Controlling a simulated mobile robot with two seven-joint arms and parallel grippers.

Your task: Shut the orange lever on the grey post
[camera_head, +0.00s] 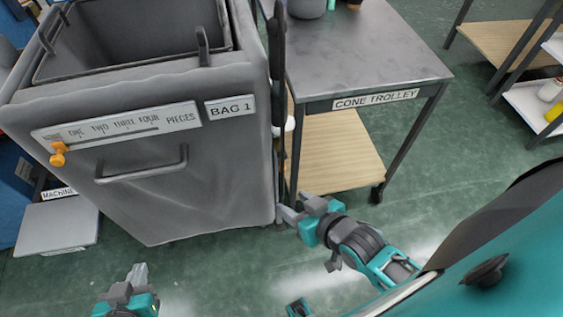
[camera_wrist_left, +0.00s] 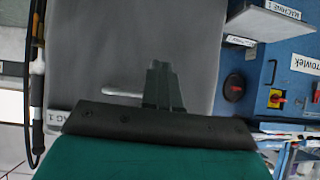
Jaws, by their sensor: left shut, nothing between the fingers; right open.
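No orange lever on a grey post can be made out for certain. In the head view a small orange knob (camera_head: 58,154) sits at the left end of the pieces scale on the grey bag cart (camera_head: 190,205). My left gripper (camera_head: 139,270) is low in front of the cart, shut and empty. Its closed fingers also show in the left wrist view (camera_wrist_left: 158,75), before the cart's grey face. My right gripper (camera_head: 288,210) is open and empty beside the cart's lower right corner. A slim upright with a small orange part (camera_wrist_left: 38,60) stands at the wrist view's left.
The cone trolley (camera_head: 375,60) stands right of the cart. A blue machine (camera_wrist_left: 285,65) with a red-orange switch (camera_wrist_left: 276,98) shows in the wrist view. The green floor (camera_head: 200,270) before the cart is clear.

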